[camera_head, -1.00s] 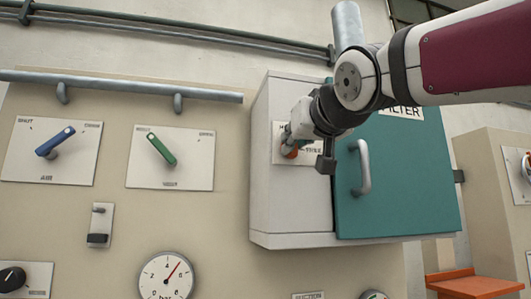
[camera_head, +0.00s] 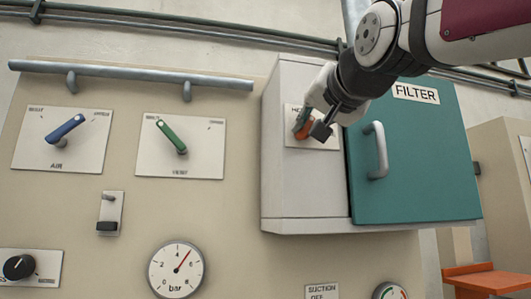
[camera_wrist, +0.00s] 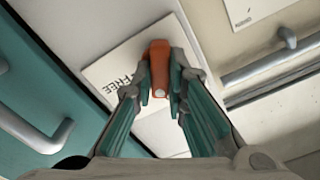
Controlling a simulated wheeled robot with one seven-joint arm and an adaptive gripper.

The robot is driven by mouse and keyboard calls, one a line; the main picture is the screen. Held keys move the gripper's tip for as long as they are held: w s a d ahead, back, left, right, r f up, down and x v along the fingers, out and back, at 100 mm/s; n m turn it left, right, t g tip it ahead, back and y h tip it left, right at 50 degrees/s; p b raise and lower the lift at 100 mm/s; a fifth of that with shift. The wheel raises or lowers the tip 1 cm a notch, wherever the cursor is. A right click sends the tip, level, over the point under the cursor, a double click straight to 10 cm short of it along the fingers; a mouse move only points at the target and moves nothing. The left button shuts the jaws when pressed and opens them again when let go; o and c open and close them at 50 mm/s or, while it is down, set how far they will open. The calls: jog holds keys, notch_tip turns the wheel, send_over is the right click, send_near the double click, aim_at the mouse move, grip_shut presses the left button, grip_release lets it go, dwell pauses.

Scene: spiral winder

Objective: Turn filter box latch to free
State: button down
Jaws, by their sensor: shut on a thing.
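The orange filter box latch (camera_head: 301,128) sits on a white label plate (camera_head: 294,112) on the light grey left part of the filter box (camera_head: 300,195). In the wrist view the latch (camera_wrist: 158,66) stands between the two teal fingers of my gripper (camera_wrist: 160,92), which is shut on it. The word FREE shows on the plate (camera_wrist: 106,70), to the left of the latch. In the head view my gripper (camera_head: 312,122) hides part of the latch and the plate's lettering.
The teal filter door (camera_head: 425,165) with its pale handle (camera_head: 376,150) is closed, right of the latch. A blue lever (camera_head: 65,129), a green lever (camera_head: 171,137) and a pressure gauge (camera_head: 176,269) are on the panel to the left. A pipe (camera_head: 130,75) runs above the levers.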

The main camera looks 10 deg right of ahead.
jog(key=m+b, duration=0.1)
jog(key=m, duration=0.5)
jog(key=shift+d+f+m, duration=0.1)
jog(key=shift+d+m, duration=0.05)
jog(key=shift+m, duration=0.15)
jog(key=m+p, duration=0.1)
jog(key=m, duration=0.4)
jog(key=shift+f, duration=0.1)
jog(key=shift+m, duration=0.3)
jog(key=c, duration=1.6)
grip_release()
jog(key=shift+s, duration=0.1)
jog(key=s, duration=1.1)
jog(key=shift+s, duration=0.4)
